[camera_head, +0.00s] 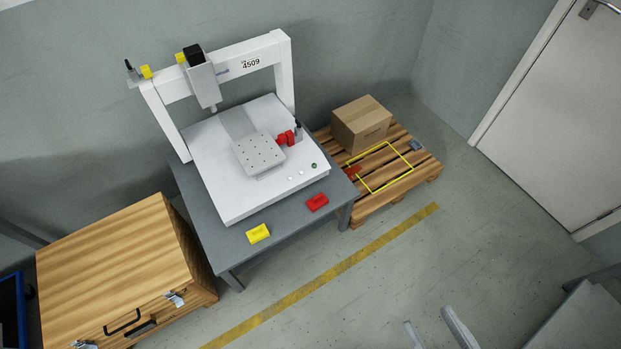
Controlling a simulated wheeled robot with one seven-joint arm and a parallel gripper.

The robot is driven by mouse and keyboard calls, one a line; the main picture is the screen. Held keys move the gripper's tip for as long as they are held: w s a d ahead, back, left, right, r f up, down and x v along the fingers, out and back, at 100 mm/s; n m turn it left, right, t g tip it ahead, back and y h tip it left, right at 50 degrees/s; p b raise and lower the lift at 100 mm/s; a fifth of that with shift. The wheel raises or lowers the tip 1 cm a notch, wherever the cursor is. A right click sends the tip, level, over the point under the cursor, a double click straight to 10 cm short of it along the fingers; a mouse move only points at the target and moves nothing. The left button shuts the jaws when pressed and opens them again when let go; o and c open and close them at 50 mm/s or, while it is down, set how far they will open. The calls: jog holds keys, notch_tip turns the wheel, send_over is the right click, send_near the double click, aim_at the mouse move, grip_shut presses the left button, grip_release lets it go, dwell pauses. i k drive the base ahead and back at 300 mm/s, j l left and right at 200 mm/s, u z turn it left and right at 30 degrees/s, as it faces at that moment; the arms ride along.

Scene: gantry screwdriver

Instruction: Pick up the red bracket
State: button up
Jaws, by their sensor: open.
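A small red block-shaped piece, which looks like the red bracket (317,203), lies on the front right edge of the grey table (275,243), in front of the white gantry machine. Another red part (286,138) sits on the machine's bed beside the plate with holes, and a third red piece (352,172) is partly hidden on the pallet. My gripper (427,317) shows at the bottom right, open and empty. It is well apart from the table and from all the red pieces.
The gantry machine (225,67) stands on the table. A yellow block (258,233) lies left of the red one. A wooden pallet (420,173) with a cardboard box (361,124) is to the right, a wooden chest (118,262) to the left. The floor in front is clear.

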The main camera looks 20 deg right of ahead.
aim_at(318, 201)
jog(key=i+l+u, duration=0.15)
jog(key=l, duration=0.25)
jog(key=i+l+u, duration=0.2)
jog(key=l, duration=0.2)
jog(key=l+u, duration=0.15)
jog(key=l, duration=0.25)
